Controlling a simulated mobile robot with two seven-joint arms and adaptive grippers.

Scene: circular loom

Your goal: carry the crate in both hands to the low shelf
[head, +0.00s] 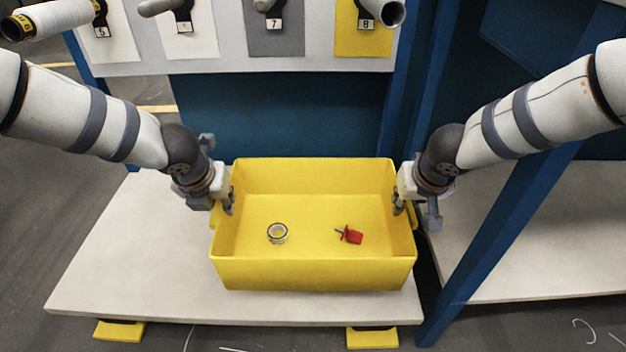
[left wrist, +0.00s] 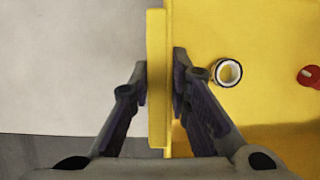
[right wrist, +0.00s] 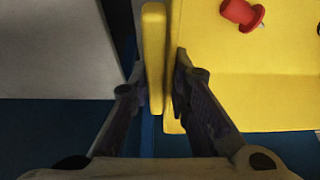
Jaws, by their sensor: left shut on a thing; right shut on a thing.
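The yellow crate (head: 315,273) is at the low pale shelf (head: 130,255), toward its right end. I cannot tell whether it rests on the shelf or hangs just above it. Inside lie a small ring-shaped roll (head: 277,233) and a red piece with a metal pin (head: 350,235). My left gripper (head: 228,200) is shut on the crate's left side; the left wrist view shows its fingers either side of the yellow edge (left wrist: 156,80). My right gripper (head: 399,203) is shut on the right side; the right wrist view shows the yellow edge (right wrist: 153,60) between its fingers.
A blue slanted post (head: 500,210) stands close to the crate's right, with another pale shelf (head: 560,230) beyond. A panel with numbered plates (head: 275,30) is above and behind. The low shelf is bare to the left. Yellow feet (head: 120,330) stick out below its front edge.

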